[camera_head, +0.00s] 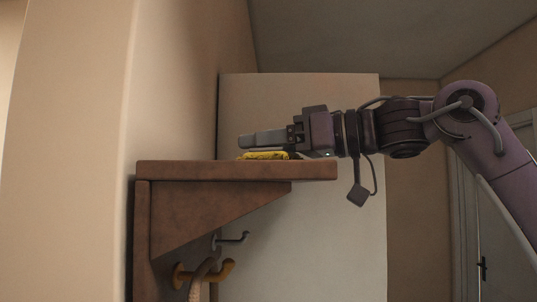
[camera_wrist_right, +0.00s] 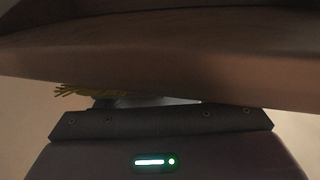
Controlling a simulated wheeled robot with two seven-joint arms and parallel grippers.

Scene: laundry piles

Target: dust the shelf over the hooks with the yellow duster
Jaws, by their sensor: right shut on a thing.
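The brown wooden shelf (camera_head: 235,171) juts out from the wall in the head view, with hooks beneath it. The yellow duster (camera_head: 264,156) lies along the top of the shelf, under my right gripper's fingers. My right gripper (camera_head: 250,142) reaches in from the right, just above the shelf top, and is shut on the duster. In the right wrist view the shelf (camera_wrist_right: 160,50) fills the upper part, and a yellow fringe of the duster (camera_wrist_right: 82,90) shows at the left beside the gripper. Most of the duster is hidden. My left gripper is not in view.
A grey hook (camera_head: 236,238) and a mustard hook (camera_head: 215,272) with a beige strap-like thing (camera_head: 201,274) hang under the shelf. A bracket (camera_head: 200,210) supports the shelf. A pale panel (camera_head: 330,230) stands behind. The visible shelf top is otherwise clear.

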